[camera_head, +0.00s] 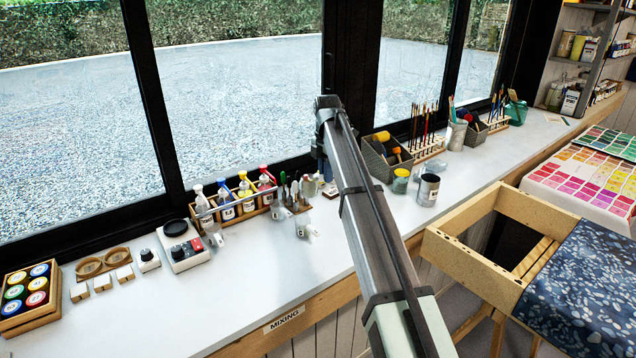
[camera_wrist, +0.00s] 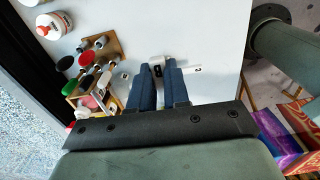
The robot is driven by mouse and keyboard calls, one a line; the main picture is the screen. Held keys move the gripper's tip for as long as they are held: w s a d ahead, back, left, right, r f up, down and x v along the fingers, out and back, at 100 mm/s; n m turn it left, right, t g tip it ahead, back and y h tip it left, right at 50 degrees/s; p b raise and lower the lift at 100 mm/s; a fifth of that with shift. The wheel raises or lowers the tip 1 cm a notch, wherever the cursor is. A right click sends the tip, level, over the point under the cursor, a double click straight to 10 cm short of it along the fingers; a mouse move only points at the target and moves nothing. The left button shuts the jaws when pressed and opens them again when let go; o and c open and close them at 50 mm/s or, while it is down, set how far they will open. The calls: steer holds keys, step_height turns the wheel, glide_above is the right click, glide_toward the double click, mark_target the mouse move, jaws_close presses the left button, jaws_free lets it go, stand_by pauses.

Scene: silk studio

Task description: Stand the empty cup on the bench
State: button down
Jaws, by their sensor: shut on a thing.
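My gripper (camera_wrist: 158,74) is shut on a small pale thing with a dark part (camera_wrist: 157,62), low over the bench in the wrist view. The fingers cover most of it, so I cannot tell whether it is the empty cup, or whether it touches the bench. A white piece with a dark letter (camera_wrist: 192,70) lies just right of the fingertips. In the head view my arm hides the fingertips. A grey metal cup with a dark label and a dark mouth (camera_head: 428,190) stands upright on the bench (camera_head: 262,272), right of my arm.
A tool rack (camera_wrist: 103,42) and a bottle rack (camera_wrist: 85,104) stand left of my fingers. A white tub (camera_wrist: 52,26) is further off. In the head view, a scale (camera_head: 180,240) and paint pots (camera_head: 32,290) are at left. Bare bench lies along the front edge.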

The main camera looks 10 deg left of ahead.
mark_target(314, 179)
steer(key=shift+s+a, duration=0.1)
steer(key=shift+a, duration=0.25)
steer(key=s+a, duration=0.1)
steer(key=s+a+f, duration=0.1)
steer(key=shift+a+f+n, duration=0.3)
steer(key=shift+a, duration=0.05)
steer(key=s+f+m, duration=0.4)
steer(key=s+m, duration=0.1)
steer(key=s, duration=0.2)
steer(key=s+f+m, duration=0.4)
steer(key=s+m, duration=0.1)
steer(key=s, duration=0.2)
steer(key=shift+a, duration=0.1)
steer(key=shift+w+a+f, duration=0.3)
steer(key=shift+w+a, duration=0.5)
steer(key=shift+w, duration=0.05)
steer(key=shift+w+a+f, duration=0.25)
steer(key=shift+w+a, duration=0.55)
steer(key=shift+f, duration=1.15)
